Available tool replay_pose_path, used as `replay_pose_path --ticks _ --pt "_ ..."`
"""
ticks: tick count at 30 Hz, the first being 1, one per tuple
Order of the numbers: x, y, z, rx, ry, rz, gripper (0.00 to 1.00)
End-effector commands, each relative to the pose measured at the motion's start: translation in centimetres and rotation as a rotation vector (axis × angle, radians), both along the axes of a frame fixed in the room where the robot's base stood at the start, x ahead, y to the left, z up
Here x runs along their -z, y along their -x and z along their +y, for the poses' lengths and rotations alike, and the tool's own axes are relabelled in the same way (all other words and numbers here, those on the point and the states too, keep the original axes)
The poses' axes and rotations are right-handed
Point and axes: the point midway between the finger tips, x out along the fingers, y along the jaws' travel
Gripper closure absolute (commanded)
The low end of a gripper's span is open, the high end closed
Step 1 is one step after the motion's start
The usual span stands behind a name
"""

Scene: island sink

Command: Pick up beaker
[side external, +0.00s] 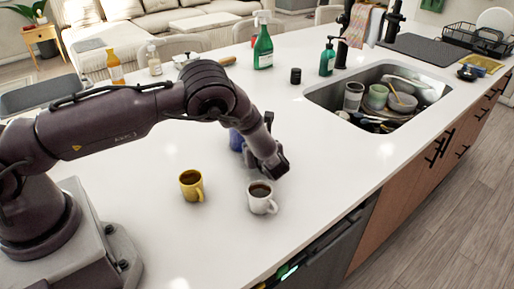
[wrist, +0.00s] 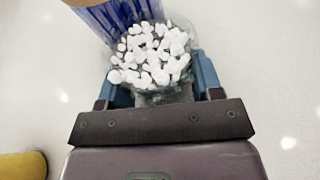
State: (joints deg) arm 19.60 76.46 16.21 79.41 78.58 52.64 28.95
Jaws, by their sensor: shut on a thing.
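A clear glass beaker (wrist: 150,60) filled with small white pieces shows in the wrist view. My gripper (wrist: 155,88) is shut on the beaker, with one blue finger on each side of it. In the side view my gripper (side external: 268,162) is low over the white counter, behind the white mug. The beaker cannot be made out there. Whether it touches the counter I cannot tell.
A blue patterned container (wrist: 108,22) stands close beside the beaker; it also shows in the side view (side external: 236,140). A yellow mug (side external: 191,186) and a white mug (side external: 262,198) stand nearby. A sink (side external: 380,98) with dishes is at the right.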

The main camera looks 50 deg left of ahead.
Motion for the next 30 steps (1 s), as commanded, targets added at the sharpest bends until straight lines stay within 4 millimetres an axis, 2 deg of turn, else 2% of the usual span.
replay_pose_path --ticks 8,16,30 --pt "-1.0 0.0 0.0 0.001 -0.001 -0.001 0.69" --pt "-3.1 0.0 0.0 0.0 0.001 -0.002 0.69" --pt "-7.1 3.4 -0.5 0.0 -0.001 0.0 0.69"
